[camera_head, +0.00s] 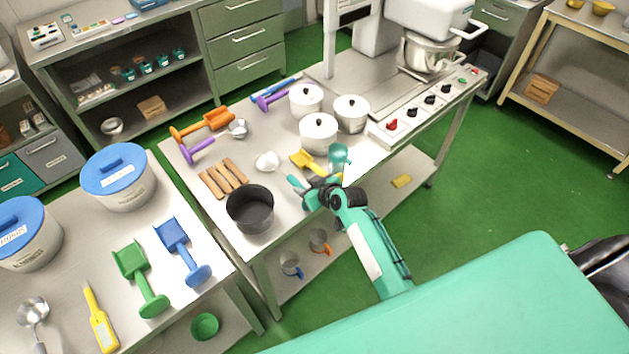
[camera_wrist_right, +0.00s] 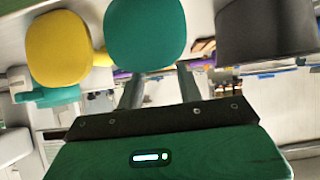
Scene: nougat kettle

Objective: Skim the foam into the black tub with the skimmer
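The black tub (camera_head: 249,225) stands upright on the middle worktop; part of a dark tub-like shape shows at the upper right of the right wrist view (camera_wrist_right: 266,32). My right gripper (camera_head: 316,192) is low over the worktop's front edge, to the right of the tub and apart from it. The wrist view does not show clearly whether its fingers are open. A metal round-headed tool (camera_head: 33,310), perhaps the skimmer, lies on the left table; a smaller metal ladle-like tool (camera_head: 238,128) lies at the worktop's back. I cannot make out foam. My left gripper is out of view.
Several lidded white pots (camera_head: 318,133) stand behind my right gripper. A yellow scoop (camera_head: 306,161) and a teal scoop (camera_head: 339,153) lie close to it. Wooden sticks (camera_head: 222,178) and a small white object (camera_head: 267,162) lie near the tub.

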